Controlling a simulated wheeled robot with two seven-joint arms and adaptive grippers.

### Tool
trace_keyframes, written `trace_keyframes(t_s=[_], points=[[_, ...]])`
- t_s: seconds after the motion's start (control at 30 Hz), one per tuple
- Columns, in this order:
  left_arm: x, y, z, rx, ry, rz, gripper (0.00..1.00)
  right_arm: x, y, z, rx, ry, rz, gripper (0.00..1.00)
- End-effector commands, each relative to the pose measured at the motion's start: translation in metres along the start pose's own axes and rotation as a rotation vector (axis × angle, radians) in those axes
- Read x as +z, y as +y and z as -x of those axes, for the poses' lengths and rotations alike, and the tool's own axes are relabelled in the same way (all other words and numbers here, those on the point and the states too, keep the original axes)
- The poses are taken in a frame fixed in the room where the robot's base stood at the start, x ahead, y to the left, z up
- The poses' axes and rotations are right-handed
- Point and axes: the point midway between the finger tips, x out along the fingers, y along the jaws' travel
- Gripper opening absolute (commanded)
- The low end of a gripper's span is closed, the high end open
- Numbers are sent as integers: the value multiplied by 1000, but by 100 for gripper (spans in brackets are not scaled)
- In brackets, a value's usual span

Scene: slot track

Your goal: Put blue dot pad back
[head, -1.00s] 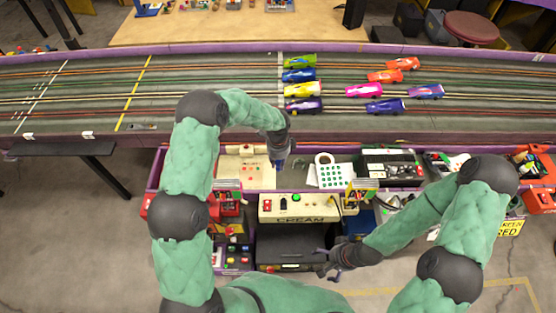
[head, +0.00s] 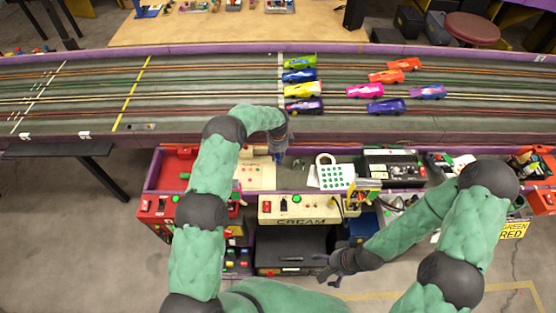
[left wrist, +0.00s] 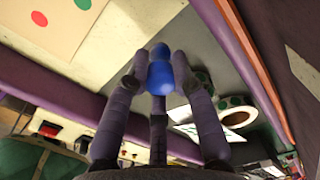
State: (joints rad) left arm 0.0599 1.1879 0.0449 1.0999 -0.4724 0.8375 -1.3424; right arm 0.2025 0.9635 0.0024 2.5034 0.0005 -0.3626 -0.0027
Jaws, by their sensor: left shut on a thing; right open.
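My left gripper (head: 278,157) is shut on a small blue piece with a rounded top, which I take to be the blue dot pad (left wrist: 160,73). In the left wrist view (left wrist: 158,85) the blue piece sits between both fingertips. The gripper is at the back of the workbench, close to the track's near edge. Whether the blue piece touches a surface is not clear. A pale sheet with red and green dots (head: 255,180) lies just in front of it and also shows in the left wrist view (left wrist: 60,22). My right gripper (head: 330,268) is open and empty, low in front of the bench.
A white sheet with green dots (head: 335,176) and a white ring-shaped roll (head: 324,160) lie right of my left gripper. A cream control box (head: 300,208) stands at the bench front. Several toy cars (head: 302,91) stand on the slot track (head: 210,95) behind.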

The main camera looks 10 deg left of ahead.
Motion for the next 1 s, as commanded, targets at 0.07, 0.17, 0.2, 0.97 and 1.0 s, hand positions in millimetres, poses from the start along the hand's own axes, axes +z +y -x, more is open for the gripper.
trace_keyframes(t_s=[0.07,0.17,0.2,0.97,1.0], points=[[0,2,-16,4,0,0,0,0,2,-5,0,0,0,100],[0,1,-21,2,1,0,0,0,2,-6,0,0,0,100],[0,1,-21,1,0,0,0,0,2,-6,0,0,0,100],[0,2,-22,2,0,-1,49,0,3,-8,0,0,0,100],[0,2,-21,2,0,-1,49,0,2,-6,0,0,0,100]])
